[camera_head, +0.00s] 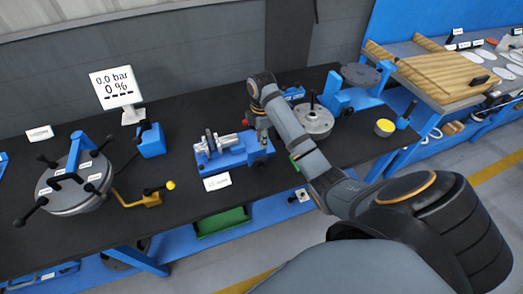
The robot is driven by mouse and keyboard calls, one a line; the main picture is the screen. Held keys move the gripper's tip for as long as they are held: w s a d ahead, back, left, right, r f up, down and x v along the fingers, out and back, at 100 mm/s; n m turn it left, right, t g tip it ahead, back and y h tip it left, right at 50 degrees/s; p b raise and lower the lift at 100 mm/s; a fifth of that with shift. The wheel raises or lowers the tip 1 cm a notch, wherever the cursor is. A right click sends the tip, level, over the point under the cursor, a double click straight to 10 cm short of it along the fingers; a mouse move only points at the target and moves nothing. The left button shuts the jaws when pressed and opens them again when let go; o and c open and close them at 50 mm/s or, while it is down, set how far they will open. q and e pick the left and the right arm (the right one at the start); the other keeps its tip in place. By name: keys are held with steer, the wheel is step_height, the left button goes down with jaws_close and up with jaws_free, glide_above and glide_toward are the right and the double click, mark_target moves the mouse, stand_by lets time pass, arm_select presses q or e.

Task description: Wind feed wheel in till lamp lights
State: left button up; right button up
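A blue fixture (232,158) with a metal spindle and a dark upright disc (211,140) at its left stands in the middle of the black bench. I cannot tell for sure which part is the feed wheel. No lit lamp can be made out. My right arm comes in from the lower right and bends down at the fixture's right end. My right gripper (262,127) points down there, small and partly hidden by my arm; its fingers and any contact are unclear. My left gripper is not in view.
A display (116,87) reads 0.0 bar, 0 %. A round flanged shell (75,205) with black handles stands left, a yellow lever (148,198) beside it. A round metal part (314,122) and a yellow-topped pot (384,128) stand right. Bench between lever and fixture is mostly clear.

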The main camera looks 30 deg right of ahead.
mark_target(262, 158)
step_height(262, 158, down, 10)
steer(key=shift+f, duration=0.25)
steer(key=shift+c, duration=0.4)
jaws_close()
